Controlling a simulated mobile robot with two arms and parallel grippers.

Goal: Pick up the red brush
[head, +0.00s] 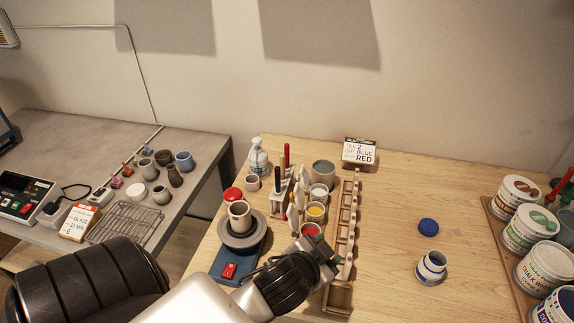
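A red-handled brush (287,154) stands upright in a small holder (277,205) near the back of the wooden table, behind the row of paint cups. A black-handled brush (277,178) stands beside it. My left gripper (326,252) is low over the table, in front of the red paint cup and well short of the red brush. The gripper is small and seen from behind, so its fingers and opening are unclear. My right gripper is out of view.
Cups of red (311,230) and yellow paint (316,211), a wooden rack (346,235) and a small pottery wheel (241,232) crowd around the gripper. A blue-marked jar (431,267) and large labelled tubs (530,229) stand right. The table between rack and jar is clear.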

